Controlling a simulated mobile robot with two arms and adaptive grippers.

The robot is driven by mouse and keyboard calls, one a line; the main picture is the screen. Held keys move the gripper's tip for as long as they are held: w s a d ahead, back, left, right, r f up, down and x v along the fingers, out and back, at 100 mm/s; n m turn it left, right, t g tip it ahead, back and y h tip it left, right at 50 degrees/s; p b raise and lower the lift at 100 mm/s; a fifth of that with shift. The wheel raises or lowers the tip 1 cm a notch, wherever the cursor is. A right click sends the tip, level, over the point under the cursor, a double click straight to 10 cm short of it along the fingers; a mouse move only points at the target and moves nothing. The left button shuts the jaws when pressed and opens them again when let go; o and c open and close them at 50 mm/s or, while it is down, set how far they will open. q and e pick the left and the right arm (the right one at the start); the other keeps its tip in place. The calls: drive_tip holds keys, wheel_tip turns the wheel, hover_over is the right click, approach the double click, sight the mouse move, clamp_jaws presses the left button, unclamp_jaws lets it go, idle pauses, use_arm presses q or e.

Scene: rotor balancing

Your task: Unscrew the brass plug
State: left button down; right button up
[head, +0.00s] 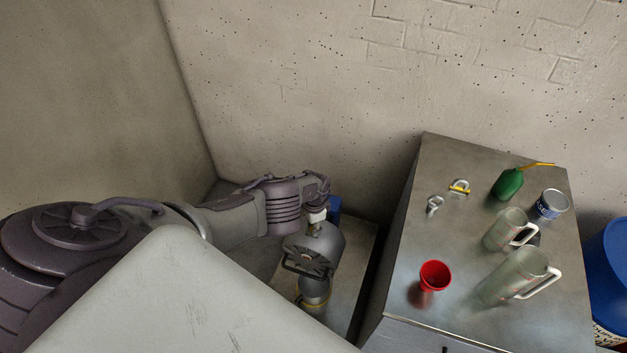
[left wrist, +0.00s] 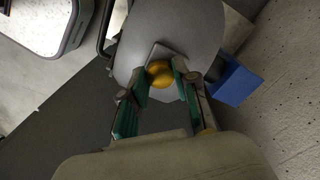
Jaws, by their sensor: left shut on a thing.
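The brass plug (left wrist: 160,74) shows as a round golden knob between my left gripper's fingers in the left wrist view. It sits over a pale hexagonal boss on a grey rounded housing (left wrist: 205,35). My left gripper (left wrist: 161,80) is shut on the plug, with a green-padded finger on each side. In the head view my left gripper (head: 316,214) reaches down to the top of the grey motor-like housing (head: 322,243), and the plug itself is too small to make out there. My right gripper is in neither view.
A blue block (left wrist: 235,82) stands beside the housing. A metal cabinet (head: 400,290) at right bears a red funnel (head: 435,273), a green oil can (head: 508,184), a tin (head: 551,204), two clear jugs (head: 508,228) and small fittings (head: 459,187). A blue drum (head: 608,265) stands far right.

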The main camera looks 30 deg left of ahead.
use_arm(q)
drive_tip(key=shift+a+r+p, duration=0.15)
drive_tip(key=shift+r+p, duration=0.3)
drive_tip(key=shift+p, duration=0.05)
drive_tip(key=shift+r+p, duration=0.5)
drive_tip(key=shift+r, duration=0.1)
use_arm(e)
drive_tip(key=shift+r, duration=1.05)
use_arm(q)
drive_tip(key=shift+w+a, duration=0.1)
